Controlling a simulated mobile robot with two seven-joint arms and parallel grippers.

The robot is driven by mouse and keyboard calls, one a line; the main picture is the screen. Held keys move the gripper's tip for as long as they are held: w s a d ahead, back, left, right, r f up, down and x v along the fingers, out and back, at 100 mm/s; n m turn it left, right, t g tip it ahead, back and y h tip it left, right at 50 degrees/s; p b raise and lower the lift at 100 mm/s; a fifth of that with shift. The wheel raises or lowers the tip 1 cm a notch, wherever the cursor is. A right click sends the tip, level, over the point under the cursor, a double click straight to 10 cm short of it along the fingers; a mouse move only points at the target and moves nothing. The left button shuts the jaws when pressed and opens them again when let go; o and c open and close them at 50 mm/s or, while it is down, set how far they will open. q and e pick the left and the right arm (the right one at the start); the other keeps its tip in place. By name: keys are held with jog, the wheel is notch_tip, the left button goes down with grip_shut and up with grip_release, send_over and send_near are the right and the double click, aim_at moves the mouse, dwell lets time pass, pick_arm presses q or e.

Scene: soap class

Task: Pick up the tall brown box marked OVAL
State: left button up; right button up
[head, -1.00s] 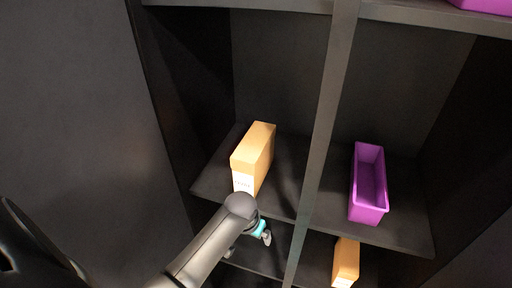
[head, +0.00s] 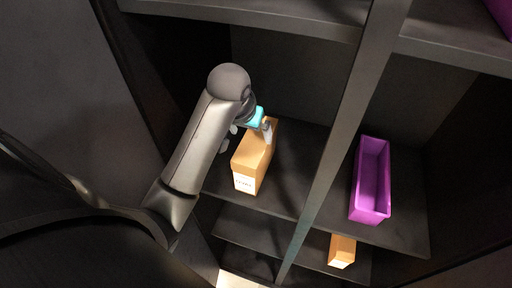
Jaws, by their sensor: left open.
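A tall brown box (head: 251,168) stands upright on the left middle shelf in the head view. A white label with small print, too small to read, is on its front face. My left gripper (head: 251,131) is at the box's upper left, close to its top and far end. One finger shows in front of the top of the box and the other is at its left side. The gripper is open. I cannot tell if a finger touches the box. My right gripper is not in view.
An upright divider (head: 335,140) stands right of the box. A purple bin (head: 371,182) is on the right shelf (head: 408,214). Another brown box (head: 342,250) stands on a lower shelf. The upper shelf edge (head: 260,16) crosses above my left arm.

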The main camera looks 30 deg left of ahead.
aim_at(255, 143)
pick_arm(q)
jog(key=x, duration=0.5)
jog(key=shift+w+f, duration=0.1)
jog(key=shift+f, duration=0.3)
jog(key=shift+w+a+f, duration=0.1)
jog(key=shift+w+f, duration=0.2)
jog(key=shift+f, duration=0.3)
jog(key=x, duration=0.3)
jog(key=shift+w+a+f, duration=0.1)
jog(key=shift+a+f, duration=0.05)
jog(key=shift+f, duration=0.05)
jog(key=shift+x, duration=0.8)
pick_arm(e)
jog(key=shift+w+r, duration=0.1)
pick_arm(q)
jog(key=c, duration=1.5)
jog(key=shift+w+r, duration=0.1)
grip_shut()
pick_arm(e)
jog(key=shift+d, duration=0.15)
pick_arm(q)
jog(key=shift+r, duration=0.1)
